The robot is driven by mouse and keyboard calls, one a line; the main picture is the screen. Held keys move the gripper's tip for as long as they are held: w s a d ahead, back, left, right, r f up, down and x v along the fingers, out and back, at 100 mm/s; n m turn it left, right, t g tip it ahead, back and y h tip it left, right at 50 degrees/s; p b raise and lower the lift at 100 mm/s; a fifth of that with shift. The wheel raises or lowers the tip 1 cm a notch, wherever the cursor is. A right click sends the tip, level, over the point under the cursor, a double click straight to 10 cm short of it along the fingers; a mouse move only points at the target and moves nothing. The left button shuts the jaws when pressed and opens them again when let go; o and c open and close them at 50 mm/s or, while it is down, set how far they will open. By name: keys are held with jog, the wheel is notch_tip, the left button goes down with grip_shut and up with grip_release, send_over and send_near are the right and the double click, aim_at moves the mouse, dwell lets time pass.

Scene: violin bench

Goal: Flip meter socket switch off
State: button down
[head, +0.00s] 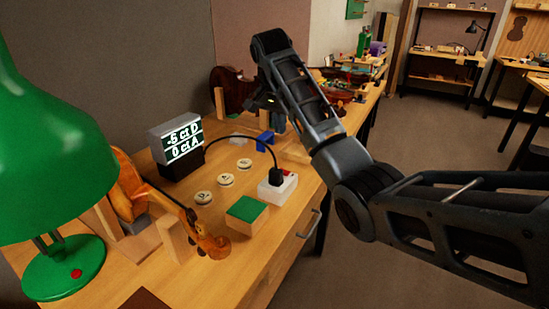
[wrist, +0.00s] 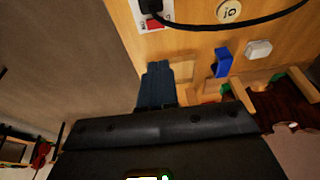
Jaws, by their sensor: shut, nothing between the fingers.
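The meter socket (head: 277,188) is a white block on the bench with a black plug in its top and a red switch (head: 287,173) at its far end. In the wrist view the socket (wrist: 140,14) is cut by the top edge, with its red switch (wrist: 154,24) facing me. The meter (head: 183,147) is lit and shows two lines of text. A black cable runs from it to the plug. My gripper (wrist: 157,68) is shut and empty, apart from the switch and below it in the wrist view. In the head view my arm partly hides the gripper.
A green-topped block (head: 247,209) sits just in front of the socket. Several round labelled discs (head: 227,180) lie to its left. A blue clamp-like piece (wrist: 222,62) and a pale block (wrist: 258,49) stand nearby. A green lamp (head: 50,150) and a violin scroll (head: 215,245) are at left.

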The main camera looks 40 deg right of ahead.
jog(key=x, duration=0.9)
jog(key=a+x, duration=0.1)
jog(key=x, duration=0.3)
jog(key=shift+s+f+b, duration=0.1)
jog(key=shift+f+b, duration=0.25)
jog(key=shift+f, duration=0.25)
